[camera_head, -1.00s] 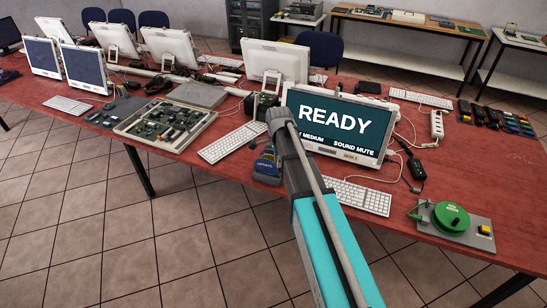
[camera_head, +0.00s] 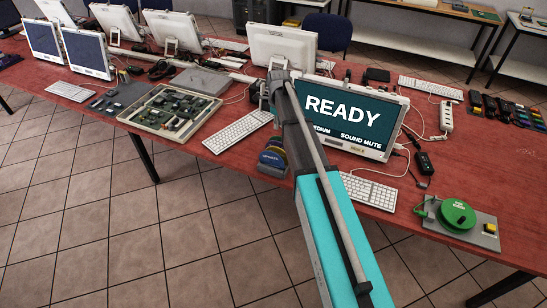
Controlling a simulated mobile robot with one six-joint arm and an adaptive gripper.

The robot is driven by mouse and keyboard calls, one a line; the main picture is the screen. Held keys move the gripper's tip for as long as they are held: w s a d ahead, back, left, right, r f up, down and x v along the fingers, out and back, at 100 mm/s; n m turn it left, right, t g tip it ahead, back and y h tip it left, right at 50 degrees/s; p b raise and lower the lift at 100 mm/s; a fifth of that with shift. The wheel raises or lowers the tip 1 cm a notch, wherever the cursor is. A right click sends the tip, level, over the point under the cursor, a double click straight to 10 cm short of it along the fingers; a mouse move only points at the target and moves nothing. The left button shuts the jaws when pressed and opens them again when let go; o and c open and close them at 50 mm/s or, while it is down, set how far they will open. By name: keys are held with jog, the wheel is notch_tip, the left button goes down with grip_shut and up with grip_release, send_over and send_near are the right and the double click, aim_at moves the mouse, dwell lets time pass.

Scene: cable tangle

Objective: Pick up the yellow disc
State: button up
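My arm (camera_head: 335,225) reaches from the bottom right up to the white monitor at the middle of the red table. The arm's far end hides its own tip, and I cannot make out gripper fingers. A small group of coloured discs (camera_head: 271,159), mostly blue with a yellowish band, sits at the table's front edge just left of my arm. It is too small to tell whether one of them is the yellow disc. A small yellow piece (camera_head: 490,228) is on a grey plate at the right, but its shape is unclear.
A monitor reading READY (camera_head: 352,115) stands right of my arm, with a white keyboard (camera_head: 369,191) before it. A green round device (camera_head: 457,214) is on the grey plate. An open circuit-board case (camera_head: 171,112) and a second keyboard (camera_head: 237,131) lie left. Cables run between them.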

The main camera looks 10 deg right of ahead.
aim_at(277, 148)
notch_tip(277, 148, down, 9)
jog(key=b, duration=0.8)
jog(key=shift+d+r+b, duration=0.2)
jog(key=shift+b, duration=0.1)
jog(key=shift+f, duration=0.1)
dwell(0.3)
jog(key=f+b, duration=0.5)
jog(key=shift+a, duration=0.25)
dwell(0.7)
grip_shut()
